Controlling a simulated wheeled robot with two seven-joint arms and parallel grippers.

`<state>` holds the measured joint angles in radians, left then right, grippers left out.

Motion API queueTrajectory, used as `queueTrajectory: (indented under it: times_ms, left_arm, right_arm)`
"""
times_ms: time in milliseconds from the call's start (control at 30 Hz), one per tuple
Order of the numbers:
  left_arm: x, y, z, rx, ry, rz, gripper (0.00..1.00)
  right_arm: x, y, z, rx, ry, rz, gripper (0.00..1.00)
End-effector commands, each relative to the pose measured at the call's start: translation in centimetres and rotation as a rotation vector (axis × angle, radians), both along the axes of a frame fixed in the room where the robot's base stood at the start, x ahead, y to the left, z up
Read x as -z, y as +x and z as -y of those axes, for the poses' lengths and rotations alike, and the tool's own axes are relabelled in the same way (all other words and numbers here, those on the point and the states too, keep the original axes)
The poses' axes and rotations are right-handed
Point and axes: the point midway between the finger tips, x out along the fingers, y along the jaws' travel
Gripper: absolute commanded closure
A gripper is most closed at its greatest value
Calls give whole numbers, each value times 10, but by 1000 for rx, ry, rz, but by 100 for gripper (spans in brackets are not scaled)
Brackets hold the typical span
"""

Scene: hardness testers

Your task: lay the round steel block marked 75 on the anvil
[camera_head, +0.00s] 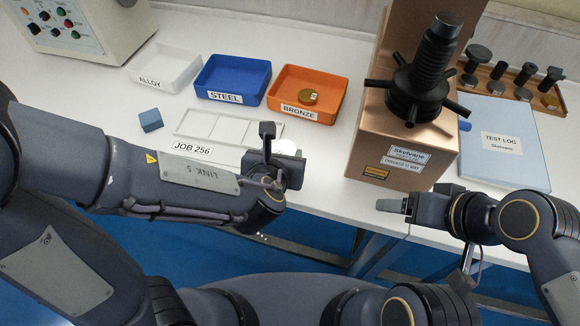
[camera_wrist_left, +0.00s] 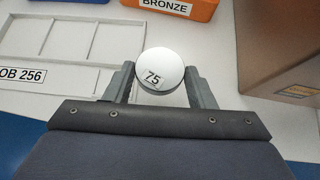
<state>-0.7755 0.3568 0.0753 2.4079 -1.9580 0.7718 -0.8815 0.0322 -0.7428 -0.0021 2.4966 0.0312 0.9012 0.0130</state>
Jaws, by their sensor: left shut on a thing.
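The round steel block marked 75 (camera_wrist_left: 160,62) is a pale disc with its number facing up in the left wrist view. My left gripper (camera_wrist_left: 162,82) is shut on it, one finger on each side. In the head view the block (camera_head: 286,147) shows partly behind my left gripper (camera_head: 283,158), held near the table's front edge, left of the tester. The copper-coloured hardness tester (camera_head: 375,140) has a black spoked wheel and screw (camera_head: 420,90) on top. I cannot make out its anvil. My right gripper (camera_head: 392,206) is in front of the tester, and its finger gap is not clear.
A white JOB 256 tray (camera_head: 180,127) with compartments lies left of my left gripper. White ALLOY, blue STEEL (camera_head: 232,98) and orange BRONZE (camera_head: 303,112) bins stand behind; BRONZE holds a brass disc (camera_head: 308,97). A blue block (camera_head: 151,120), a TEST LOG (camera_head: 505,145) and a tool rack (camera_head: 510,82) are also here.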

Motion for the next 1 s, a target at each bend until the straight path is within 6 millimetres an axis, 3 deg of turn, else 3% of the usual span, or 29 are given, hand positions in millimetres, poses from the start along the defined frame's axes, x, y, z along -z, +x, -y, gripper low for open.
queueTrajectory:
  times_ms: [33,267,500,967,1000]
  left_arm:
    - [12,5,5,0,2,-1,81]
    - [26,15,15,0,-2,1,81]
    - [58,18,17,0,0,1,81]
    - [63,18,17,-1,-4,2,81]
    - [62,18,17,0,-2,1,46]
  right_arm:
    - [7,0,0,0,0,0,28]
    - [11,0,0,0,0,0,28]
    - [25,0,0,0,0,0,28]
    - [30,0,0,0,0,0,28]
    - [28,0,0,0,0,0,28]
